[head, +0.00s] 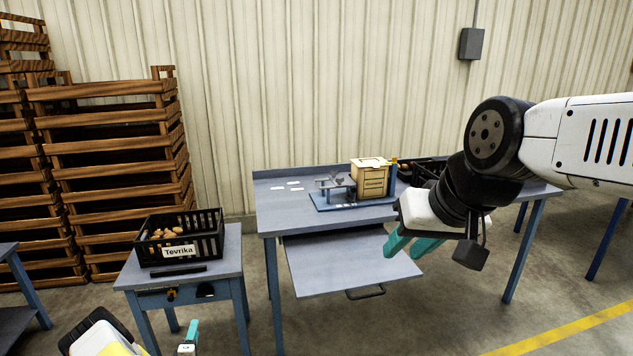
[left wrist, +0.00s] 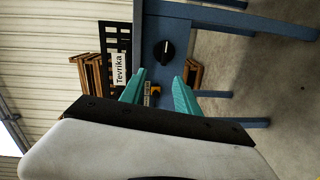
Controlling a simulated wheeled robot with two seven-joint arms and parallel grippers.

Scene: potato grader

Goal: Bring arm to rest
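My right arm reaches in from the right in the head view. Its right gripper (head: 413,247) has two teal fingers pointing down and left, apart and empty, in front of the large table (head: 290,212). My left gripper (left wrist: 158,84) shows in the left wrist view with its two teal fingers apart and nothing between them. In the head view only part of it shows at the bottom left edge, low in front of the small table (head: 222,262). The small table's front, with a black knob (left wrist: 165,52), lies beyond the left fingers.
A black crate labelled Tevrika (head: 150,243) holds potatoes on the small table. The large table bears a wooden box (head: 372,178) on a blue base and has a pulled-out shelf (head: 345,265). Wooden crates (head: 110,180) are stacked at the left. Floor (head: 450,320) is clear at the right.

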